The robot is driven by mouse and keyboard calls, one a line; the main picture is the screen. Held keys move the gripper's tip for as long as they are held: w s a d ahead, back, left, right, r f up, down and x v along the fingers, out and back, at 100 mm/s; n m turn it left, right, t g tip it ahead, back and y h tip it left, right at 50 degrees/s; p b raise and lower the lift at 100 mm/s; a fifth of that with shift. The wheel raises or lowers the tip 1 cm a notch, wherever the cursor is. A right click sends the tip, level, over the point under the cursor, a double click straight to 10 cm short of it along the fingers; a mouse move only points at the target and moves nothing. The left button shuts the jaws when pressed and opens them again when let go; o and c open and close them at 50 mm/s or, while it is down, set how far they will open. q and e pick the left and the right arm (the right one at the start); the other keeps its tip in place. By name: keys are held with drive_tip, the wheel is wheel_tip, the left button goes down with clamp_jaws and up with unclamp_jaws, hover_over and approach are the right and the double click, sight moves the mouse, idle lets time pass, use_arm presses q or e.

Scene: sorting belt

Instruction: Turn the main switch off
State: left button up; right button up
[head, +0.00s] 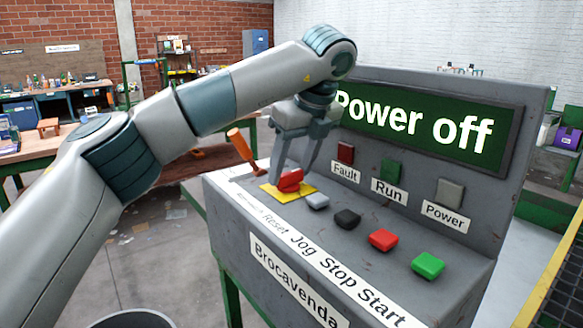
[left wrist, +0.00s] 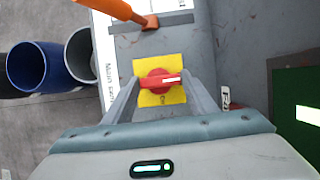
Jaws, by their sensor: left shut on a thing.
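The main switch (head: 290,179) is a red rotary knob on a yellow plate (head: 268,191) at the left end of the grey control panel. It also shows in the left wrist view as a red knob (left wrist: 158,82) with a white mark pointing to the right. My left gripper (head: 291,181) reaches down over the knob, with one finger on either side, shut on it. The panel's display (head: 430,123) reads "Power off". My right gripper is in neither view.
An orange-handled lever (head: 242,145) stands beside the switch plate, close to my left gripper. Grey, black, red (head: 383,239) and green (head: 428,265) buttons line the panel. Fault, Run and Power (head: 451,192) lamps look unlit. Blue (left wrist: 40,66) and grey bins stand on the floor.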

use_arm(q)
drive_tip(key=o, duration=1.1)
drive_tip(key=shift+c, duration=0.2)
drive_tip(key=shift+r, duration=0.1)
drive_tip(key=v, duration=1.7)
drive_tip(key=shift+p, duration=0.4)
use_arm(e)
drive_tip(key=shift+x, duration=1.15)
